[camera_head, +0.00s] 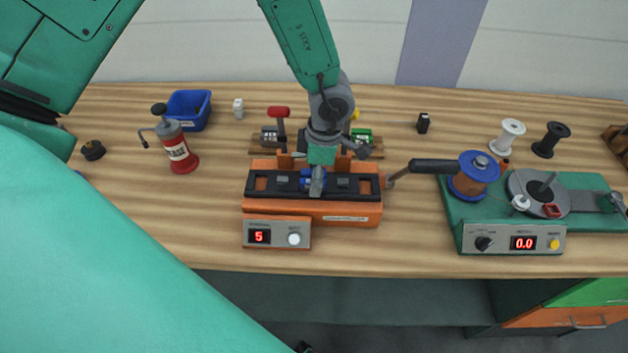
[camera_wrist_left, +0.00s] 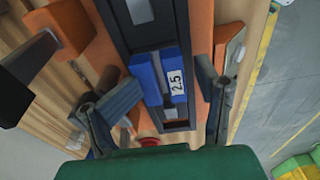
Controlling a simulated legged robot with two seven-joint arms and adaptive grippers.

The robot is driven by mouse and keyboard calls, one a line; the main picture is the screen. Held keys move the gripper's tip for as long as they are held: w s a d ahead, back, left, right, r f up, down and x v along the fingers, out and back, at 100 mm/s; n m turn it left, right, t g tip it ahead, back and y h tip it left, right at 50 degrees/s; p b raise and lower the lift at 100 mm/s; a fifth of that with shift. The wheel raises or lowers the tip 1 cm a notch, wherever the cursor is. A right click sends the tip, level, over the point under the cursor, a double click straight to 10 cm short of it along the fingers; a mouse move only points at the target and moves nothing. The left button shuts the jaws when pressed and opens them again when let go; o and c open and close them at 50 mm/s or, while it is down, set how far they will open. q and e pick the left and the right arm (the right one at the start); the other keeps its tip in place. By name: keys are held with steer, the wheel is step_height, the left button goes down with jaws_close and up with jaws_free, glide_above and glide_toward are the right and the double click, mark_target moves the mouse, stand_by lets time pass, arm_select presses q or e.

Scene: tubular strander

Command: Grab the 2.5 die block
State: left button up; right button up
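The 2.5 die block (camera_wrist_left: 178,82) is blue with a white label reading 2.5. It sits in the dark channel of the orange machine (camera_head: 345,212); its blue also shows in the head view (camera_head: 308,182), partly covered by my gripper. My left gripper (camera_head: 317,178) is above the machine. In the left wrist view its two fingers (camera_wrist_left: 162,92) are spread on either side of the block, with gaps between them and it. It is open and holds nothing. My right gripper is not in view.
The machine has a display box (camera_head: 277,232) in front and a black-handled lever (camera_head: 432,167) at right. A red-handled tool (camera_head: 279,113) stands behind it. A red can (camera_head: 178,150) and blue bin (camera_head: 189,108) stand left. A green winding unit (camera_head: 530,210) is at right.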

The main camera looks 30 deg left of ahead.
arm_select(q)
steer(key=shift+s+a+f, duration=0.25)
steer(key=shift+s+f, duration=0.1)
steer(key=shift+s, duration=0.05)
jaws_close()
steer(key=shift+w+a+r, duration=0.1)
steer(key=shift+w+r, duration=0.05)
steer(key=shift+r, duration=0.35)
steer(key=r, duration=0.7)
steer(key=shift+a+r, duration=0.3)
steer(key=shift+r, duration=0.05)
steer(key=shift+w+d+r, duration=0.2)
steer(key=shift+d+r, duration=0.15)
steer(key=shift+r, duration=0.4)
steer(key=o, duration=0.6)
jaws_free()
steer(key=shift+o, duration=0.2)
steer(key=shift+a, duration=0.15)
